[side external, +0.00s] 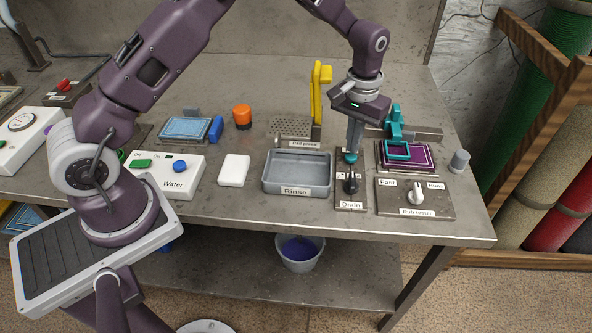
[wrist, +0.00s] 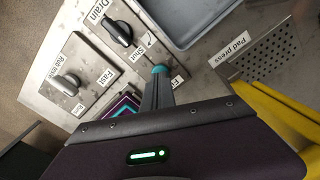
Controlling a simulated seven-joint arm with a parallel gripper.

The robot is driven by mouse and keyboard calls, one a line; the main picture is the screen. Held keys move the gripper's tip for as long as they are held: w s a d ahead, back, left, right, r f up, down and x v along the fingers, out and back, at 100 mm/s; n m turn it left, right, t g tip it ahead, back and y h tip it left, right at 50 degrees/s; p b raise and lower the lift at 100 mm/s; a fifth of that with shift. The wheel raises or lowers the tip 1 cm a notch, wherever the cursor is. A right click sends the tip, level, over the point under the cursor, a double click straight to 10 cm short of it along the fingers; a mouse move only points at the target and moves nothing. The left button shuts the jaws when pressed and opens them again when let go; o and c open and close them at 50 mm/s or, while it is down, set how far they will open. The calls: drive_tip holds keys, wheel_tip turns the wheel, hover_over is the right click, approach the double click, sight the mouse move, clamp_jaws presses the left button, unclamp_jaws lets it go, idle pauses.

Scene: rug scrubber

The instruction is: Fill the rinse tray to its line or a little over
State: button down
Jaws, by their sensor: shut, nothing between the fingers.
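The grey rinse tray (side external: 268,187), labelled Rinse, sits near the middle of the bench. I see no clear water surface in it and cannot make out its line. Part of it shows in the wrist view (wrist: 182,38). To its right is the black drain knob (side external: 350,184), also in the wrist view (wrist: 119,33), with one end toward the word Shut. The white Water box (side external: 185,187), left of the tray, has a green button (side external: 141,163) and a blue knob (side external: 180,166). My gripper (side external: 351,157) is shut and empty above the drain plate, behind the knob.
A white block (side external: 234,170) lies between the Water box and tray. A perforated pad press (side external: 290,127) with a yellow lever (side external: 317,92) stands behind the tray. Right are a rub tester (side external: 415,198) and a teal-handled frame (side external: 396,150). A bucket (side external: 300,254) stands below.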

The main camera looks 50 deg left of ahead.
drive_tip(key=shift+f, duration=0.1)
drive_tip(key=shift+f, duration=1.05)
idle(2.5)
idle(2.3)
wheel_tip(320, 180, up, 7)
drive_tip(key=shift+r, duration=0.1)
drive_tip(key=s+a+r+m+t, duration=0.1)
drive_tip(key=s+a+r+t, duration=0.15)
drive_tip(key=s+r, duration=1.4)
drive_tip(key=s+m+t, duration=0.2)
drive_tip(key=s+t, duration=0.1)
drive_tip(key=s, duration=1.3)
drive_tip(key=shift+s+a+r, duration=0.2)
drive_tip(key=shift+a+r, duration=0.2)
drive_tip(key=shift+r, duration=0.05)
